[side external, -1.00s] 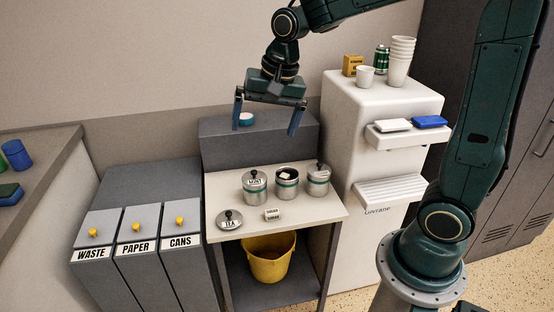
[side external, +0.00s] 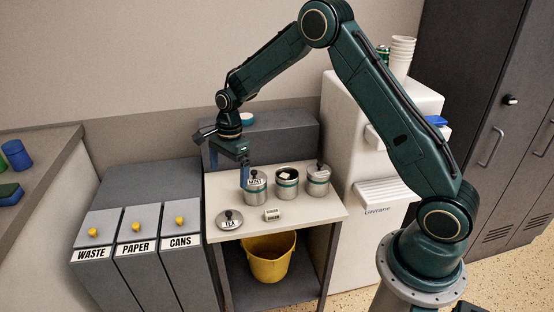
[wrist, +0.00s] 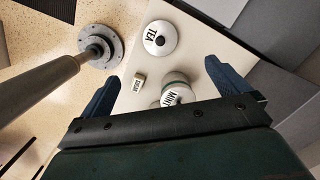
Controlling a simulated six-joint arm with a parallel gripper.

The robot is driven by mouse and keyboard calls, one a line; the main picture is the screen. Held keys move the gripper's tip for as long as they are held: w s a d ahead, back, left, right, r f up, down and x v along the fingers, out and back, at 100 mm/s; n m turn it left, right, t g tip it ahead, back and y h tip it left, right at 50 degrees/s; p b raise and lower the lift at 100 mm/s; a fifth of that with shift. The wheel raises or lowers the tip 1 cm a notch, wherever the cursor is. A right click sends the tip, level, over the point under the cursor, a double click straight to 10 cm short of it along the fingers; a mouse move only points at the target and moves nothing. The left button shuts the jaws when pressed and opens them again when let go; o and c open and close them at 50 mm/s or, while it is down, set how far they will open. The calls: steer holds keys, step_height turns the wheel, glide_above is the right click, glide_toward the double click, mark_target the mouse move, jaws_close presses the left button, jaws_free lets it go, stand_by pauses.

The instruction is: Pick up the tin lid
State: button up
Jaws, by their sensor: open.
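The tin lid (side external: 229,219), a grey disc with a black knob and a TEA label, lies flat at the front left of the cream counter top (side external: 325,211). It also shows in the wrist view (wrist: 160,39), a little beyond the fingertips. My gripper (side external: 229,174) is open and empty, above the left part of the counter, higher than the lid and apart from it. Its two blue fingers also show in the wrist view (wrist: 161,73).
A lidded MINT tin (side external: 255,190) stands close to my right finger in the side view. Another lidded tin (side external: 318,182) stands further right. A small SUGAR box (side external: 272,215) sits right of the lid. A raised grey ledge (side external: 295,133) backs the counter.

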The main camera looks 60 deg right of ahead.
steer(key=shift+f, duration=1.1)
glide_toward(228, 212)
steer(key=shift+m, duration=0.4)
steer(key=shift+w+a+f, duration=0.1)
steer(key=shift+f, duration=1.15)
steer(key=shift+w+a+f, duration=0.1)
steer(key=shift+f, duration=1.15)
steer(key=shift+s+f, duration=0.1)
steer(key=shift+a+f, duration=0.2)
steer(key=shift+f, duration=1.05)
steer(key=shift+a+f, duration=0.2)
steer(key=shift+f, duration=1)
steer(key=c, duration=1)
